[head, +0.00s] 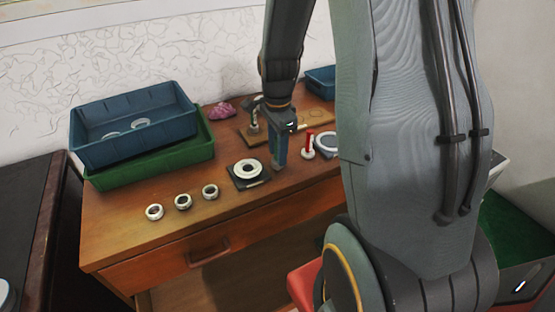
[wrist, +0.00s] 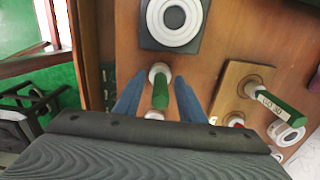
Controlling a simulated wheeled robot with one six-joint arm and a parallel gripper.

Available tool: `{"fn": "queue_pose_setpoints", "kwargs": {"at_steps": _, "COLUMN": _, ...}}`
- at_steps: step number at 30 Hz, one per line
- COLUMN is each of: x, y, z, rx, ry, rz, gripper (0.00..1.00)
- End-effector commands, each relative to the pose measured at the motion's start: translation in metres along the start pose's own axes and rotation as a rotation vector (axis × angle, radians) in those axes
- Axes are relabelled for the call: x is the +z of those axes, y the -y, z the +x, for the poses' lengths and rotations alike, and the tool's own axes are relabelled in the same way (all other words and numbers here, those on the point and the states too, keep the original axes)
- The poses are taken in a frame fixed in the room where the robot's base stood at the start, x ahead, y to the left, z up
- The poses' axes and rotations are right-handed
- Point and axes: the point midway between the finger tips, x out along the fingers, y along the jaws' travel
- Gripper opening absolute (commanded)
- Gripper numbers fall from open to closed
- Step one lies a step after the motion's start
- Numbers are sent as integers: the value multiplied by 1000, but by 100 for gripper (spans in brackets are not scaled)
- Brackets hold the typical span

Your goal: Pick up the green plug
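A green plug (wrist: 160,94) with a pale metal end stands between the two blue fingers of my gripper (wrist: 158,84) in the wrist view. A gap shows on each side, so the fingers look open around it and not closed on it. In the head view my gripper (head: 280,152) points down over the table; the plug there is hidden by it. A second green-handled plug (wrist: 284,107), with a lettered label, stands on a wooden board (wrist: 231,84) to the right in the wrist view.
A black pad (head: 234,180) with a white ring lies left of my gripper. A red-handled plug (head: 309,142) stands close on its right. Several metal rings (head: 183,201) lie near the front edge. A blue bin (head: 88,148) sits in a green bin (head: 150,170) at the left.

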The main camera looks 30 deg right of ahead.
Motion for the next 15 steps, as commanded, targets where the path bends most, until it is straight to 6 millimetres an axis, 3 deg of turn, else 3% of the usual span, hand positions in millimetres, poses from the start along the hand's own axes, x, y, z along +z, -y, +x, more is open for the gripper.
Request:
{"fn": "queue_pose_setpoints", "kwargs": {"at_steps": 4, "x": 0, "y": 0, "z": 0, "rx": 0, "ry": 0, "rz": 0, "gripper": 37}}
{"fn": "queue_pose_setpoints", "kwargs": {"at_steps": 11, "x": 0, "y": 0, "z": 0, "rx": 0, "ry": 0, "rz": 0, "gripper": 0}}
{"fn": "queue_pose_setpoints", "kwargs": {"at_steps": 15, "x": 0, "y": 0, "z": -1, "rx": -1, "ry": 0, "rz": 0, "gripper": 0}}
